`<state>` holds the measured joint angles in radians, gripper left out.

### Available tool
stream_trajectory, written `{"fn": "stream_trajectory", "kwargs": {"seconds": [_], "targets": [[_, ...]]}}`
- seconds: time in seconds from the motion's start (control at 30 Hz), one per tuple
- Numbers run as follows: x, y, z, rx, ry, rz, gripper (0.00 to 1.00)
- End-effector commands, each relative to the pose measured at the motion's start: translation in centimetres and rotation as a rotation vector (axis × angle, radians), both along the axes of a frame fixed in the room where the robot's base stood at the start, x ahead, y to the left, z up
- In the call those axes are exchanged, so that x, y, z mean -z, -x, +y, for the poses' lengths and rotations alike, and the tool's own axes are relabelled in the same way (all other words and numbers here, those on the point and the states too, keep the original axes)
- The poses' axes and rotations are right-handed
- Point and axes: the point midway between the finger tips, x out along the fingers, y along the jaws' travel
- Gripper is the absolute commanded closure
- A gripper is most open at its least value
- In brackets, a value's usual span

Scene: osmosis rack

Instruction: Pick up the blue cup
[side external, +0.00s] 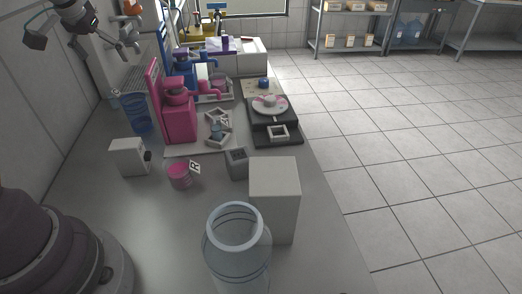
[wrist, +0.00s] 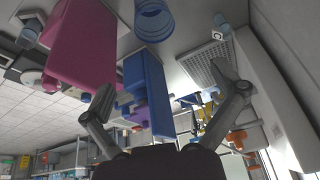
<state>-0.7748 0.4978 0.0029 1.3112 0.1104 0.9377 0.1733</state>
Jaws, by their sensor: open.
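The blue cup (side external: 138,112) is a see-through ringed cup. It stands on the bench by the wall, left of the pink machine, in the side view. In the wrist view the blue cup (wrist: 153,20) shows at the top edge, partly cut off, with the scene appearing upside down. My gripper (side external: 82,50) is at the upper left of the side view, above the bench and apart from the cup. In the wrist view my gripper (wrist: 165,78) has its two fingers spread wide with nothing between them.
The pink machine (side external: 178,118) and blue machine (side external: 184,66) stand right of the cup. A grey grille (side external: 139,78) lies behind it. A white box (side external: 128,156), a pink cup (side external: 179,176) and a large clear jar (side external: 237,250) are nearer the front.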

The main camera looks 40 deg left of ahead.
Motion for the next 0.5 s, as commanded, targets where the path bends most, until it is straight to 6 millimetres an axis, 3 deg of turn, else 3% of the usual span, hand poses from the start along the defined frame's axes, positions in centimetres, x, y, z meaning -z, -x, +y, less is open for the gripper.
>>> {"fn": "stream_trajectory", "kwargs": {"seconds": [0.13,0.5], "targets": [[4.1,0.1,-0.1,-0.001,0.007,0.008,0.06],[9.9,-1.6,1.0,0.0,0.003,0.003,0.06]]}}
